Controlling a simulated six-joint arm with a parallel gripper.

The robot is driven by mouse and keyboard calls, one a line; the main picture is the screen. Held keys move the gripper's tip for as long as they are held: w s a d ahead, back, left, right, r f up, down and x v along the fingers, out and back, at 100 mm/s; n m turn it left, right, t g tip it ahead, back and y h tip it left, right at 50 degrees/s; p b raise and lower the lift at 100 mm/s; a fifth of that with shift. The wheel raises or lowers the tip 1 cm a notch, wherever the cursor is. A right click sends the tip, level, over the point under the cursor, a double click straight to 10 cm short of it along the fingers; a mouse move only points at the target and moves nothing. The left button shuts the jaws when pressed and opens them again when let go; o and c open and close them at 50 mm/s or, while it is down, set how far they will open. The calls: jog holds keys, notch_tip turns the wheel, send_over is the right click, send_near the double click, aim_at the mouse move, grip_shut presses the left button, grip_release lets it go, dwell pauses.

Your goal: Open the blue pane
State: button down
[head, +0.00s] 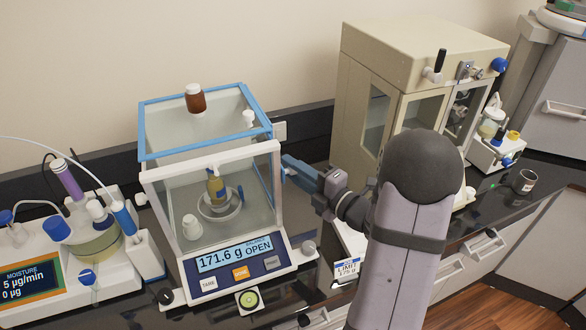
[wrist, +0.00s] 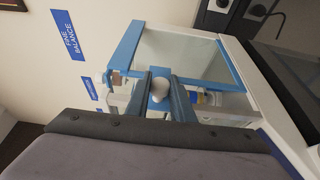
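The blue frame also shows in the wrist view (wrist: 130,45). My gripper (head: 288,165) is at the box's right side, fingers pointing left. In the wrist view, a white knob (wrist: 158,88) shows between the two fingers (wrist: 165,92). The fingers look parted; contact with the knob is unclear. The display reads 171.6 g and OPEN.
A brown bottle (head: 195,102) shows at the pane's rear edge. A small bottle stands in a dish (head: 220,208) inside the box. A moisture instrument (head: 90,250) stands left, a beige cabinet (head: 415,50) right behind my arm. A mug (head: 525,181) is at far right.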

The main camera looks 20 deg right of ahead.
jog(key=shift+w+f+b, duration=0.15)
jog(key=shift+w+b, duration=0.25)
jog(key=w+b, duration=0.6)
jog(key=w, duration=0.6)
jog(key=c, duration=1.5)
grip_release()
jog(key=shift+c, duration=0.2)
